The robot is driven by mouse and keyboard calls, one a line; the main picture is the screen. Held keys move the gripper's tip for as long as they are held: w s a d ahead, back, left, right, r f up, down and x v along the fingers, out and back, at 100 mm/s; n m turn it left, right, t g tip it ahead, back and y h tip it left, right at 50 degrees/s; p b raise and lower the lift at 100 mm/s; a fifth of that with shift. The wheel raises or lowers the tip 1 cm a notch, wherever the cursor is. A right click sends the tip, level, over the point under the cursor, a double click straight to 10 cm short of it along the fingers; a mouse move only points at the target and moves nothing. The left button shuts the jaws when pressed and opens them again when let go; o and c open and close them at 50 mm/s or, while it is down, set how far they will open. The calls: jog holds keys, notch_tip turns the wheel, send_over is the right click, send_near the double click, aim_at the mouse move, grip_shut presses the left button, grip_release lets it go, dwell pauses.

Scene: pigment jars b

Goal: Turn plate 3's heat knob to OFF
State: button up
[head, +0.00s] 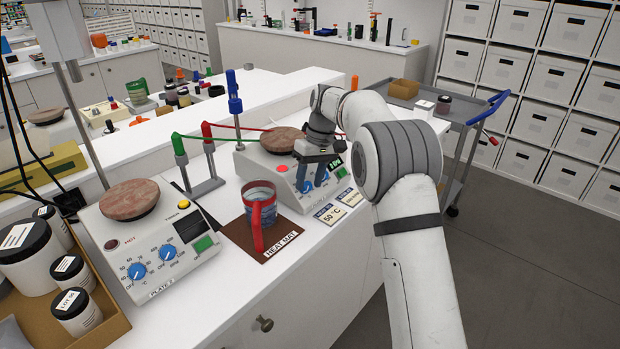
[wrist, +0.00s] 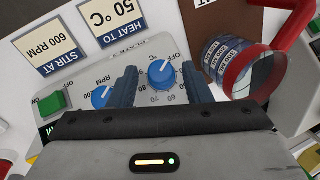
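The far hot plate (head: 285,175) has a round brown top, a red lamp and blue knobs on its sloped front; its name strip is not readable. Its heat knob (wrist: 162,73), blue and marked °C, shows in the wrist view with OFF printed beside it; I cannot surely read its pointer. My gripper (head: 313,178) is over this front panel. In the wrist view its two blue fingers (wrist: 161,86) stand apart on either side of the heat knob, with gaps visible. The RPM knob (wrist: 103,97) lies just outside the left finger.
Cards reading HEAT TO 50 °C (head: 328,214) and STIR AT 600 RPM (wrist: 52,45) lie before the plate. A red-handled beaker (head: 260,205) stands on the brown heat mat (head: 240,236). A nearer hot plate (head: 150,240) stands left. A stand with red and green clamps (head: 205,165) is close by.

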jog(key=shift+o, duration=0.3)
jog(key=shift+r, duration=0.1)
jog(key=v, duration=0.7)
jog(key=shift+r+p, duration=0.35)
jog(key=shift+d, duration=0.15)
